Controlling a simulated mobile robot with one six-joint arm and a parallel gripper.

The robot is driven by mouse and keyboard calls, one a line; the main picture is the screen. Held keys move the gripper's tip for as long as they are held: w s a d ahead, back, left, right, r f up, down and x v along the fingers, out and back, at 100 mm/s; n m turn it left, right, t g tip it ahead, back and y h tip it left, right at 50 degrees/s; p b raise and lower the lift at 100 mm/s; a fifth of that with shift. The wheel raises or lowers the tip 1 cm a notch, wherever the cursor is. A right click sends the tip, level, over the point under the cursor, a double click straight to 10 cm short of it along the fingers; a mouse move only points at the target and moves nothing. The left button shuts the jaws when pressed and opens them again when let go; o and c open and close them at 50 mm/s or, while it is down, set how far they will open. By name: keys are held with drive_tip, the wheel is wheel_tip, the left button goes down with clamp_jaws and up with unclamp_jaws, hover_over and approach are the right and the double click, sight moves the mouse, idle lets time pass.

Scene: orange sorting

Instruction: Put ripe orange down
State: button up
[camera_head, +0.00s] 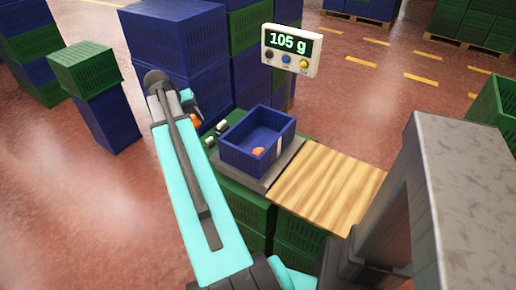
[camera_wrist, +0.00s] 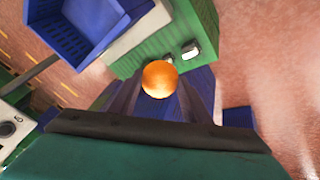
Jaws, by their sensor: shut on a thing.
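My gripper (camera_head: 192,113) is shut on an orange (camera_wrist: 159,79), which shows round and evenly orange between the fingers in the wrist view. In the head view the held orange (camera_head: 195,121) is mostly hidden by the arm. It is held left of a blue crate (camera_head: 232,157), apart from it. The crate stands on a grey scale plate (camera_head: 290,158), and another orange (camera_head: 258,152) lies inside. The crate (camera_wrist: 38,12) also shows at the upper left of the wrist view, partly cut off. The scale display (camera_head: 287,42) reads 105 g.
Two small white items (camera_head: 221,125) sit on the green crate surface beside the scale. A wooden board (camera_head: 325,190) lies right of the scale, bare. Tall blue and green crate stacks (camera_head: 180,50) stand behind the gripper. Open red floor lies at the left.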

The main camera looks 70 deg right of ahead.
drive_tip(key=s+d, duration=0.2)
drive_tip(key=s, duration=0.2)
drive_tip(key=s+d+f+m, duration=0.1)
drive_tip(key=s+d, duration=0.2)
drive_tip(key=s+d+m+g, duration=0.1)
drive_tip(key=s+d, duration=0.1)
drive_tip(key=s, duration=0.2)
drive_tip(key=shift+s+d+f+p, duration=0.3)
drive_tip(key=shift+d+f, duration=0.05)
drive_tip(key=s+d+f+m+g, duration=0.1)
drive_tip(key=s+d, duration=0.3)
drive_tip(key=s, duration=0.5)
drive_tip(key=shift+s+f+m+y, duration=0.35)
drive_tip(key=shift+f+m, duration=0.25)
drive_tip(key=shift+f, duration=0.2)
drive_tip(key=shift+f, duration=0.1)
approach(259, 144)
drive_tip(key=shift+s+d, duration=0.45)
drive_tip(key=shift+d, duration=0.3)
drive_tip(key=shift+f, duration=1.8)
drive_tip(key=shift+f, duration=0.15)
drive_tip(key=o, duration=1.1)
